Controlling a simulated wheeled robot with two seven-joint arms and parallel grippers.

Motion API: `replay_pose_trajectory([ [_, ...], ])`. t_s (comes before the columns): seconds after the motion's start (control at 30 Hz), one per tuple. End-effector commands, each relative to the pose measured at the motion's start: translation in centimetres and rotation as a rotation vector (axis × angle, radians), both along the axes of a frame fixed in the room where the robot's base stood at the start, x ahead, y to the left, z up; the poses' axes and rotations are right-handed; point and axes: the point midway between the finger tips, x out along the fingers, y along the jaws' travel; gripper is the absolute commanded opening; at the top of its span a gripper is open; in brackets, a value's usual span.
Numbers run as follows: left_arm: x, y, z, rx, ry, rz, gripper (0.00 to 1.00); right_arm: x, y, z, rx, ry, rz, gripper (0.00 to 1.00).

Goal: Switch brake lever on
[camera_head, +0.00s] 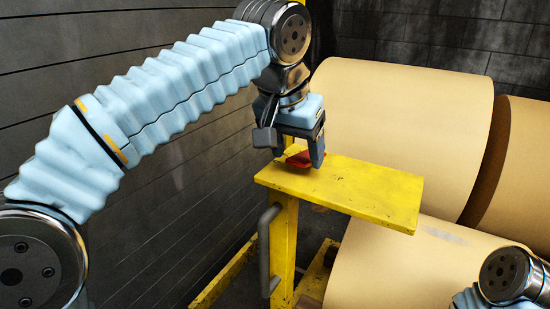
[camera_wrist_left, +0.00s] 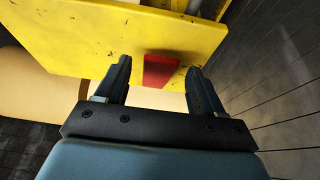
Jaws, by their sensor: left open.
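The brake lever is a red piece (camera_head: 301,159) on top of a yellow stand, partly hidden by my gripper in the head view. In the left wrist view the red lever (camera_wrist_left: 160,71) shows against the yellow plate, between my fingers. My left gripper (camera_head: 302,160) is open, pointing down just over the lever, with one finger on each side of it. Whether a finger touches the lever I cannot tell. My right gripper is out of view; only a part of my right arm shows at the bottom right.
The yellow stand's flat top (camera_head: 372,193) reaches right toward large tan rolls (camera_head: 400,125). A grey handle (camera_head: 265,248) is on the stand's post. A dark panelled wall (camera_head: 170,200) runs along the left, and another wall stands behind the rolls.

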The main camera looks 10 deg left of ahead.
Motion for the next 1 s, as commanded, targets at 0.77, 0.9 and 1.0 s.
replay_pose_trajectory([
  [0.77, 1.0, -0.9, -1.3, 0.0, 0.0, 0.0, 0.18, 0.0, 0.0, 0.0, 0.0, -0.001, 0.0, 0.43],
  [0.9, 1.0, -0.9, -1.6, -0.003, -0.009, 0.0, 0.12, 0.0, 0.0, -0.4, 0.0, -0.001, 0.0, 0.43],
  [1.0, 0.8, -0.9, -2.3, -0.015, -0.05, 0.0, 0.12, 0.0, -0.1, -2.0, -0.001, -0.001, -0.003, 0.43],
])
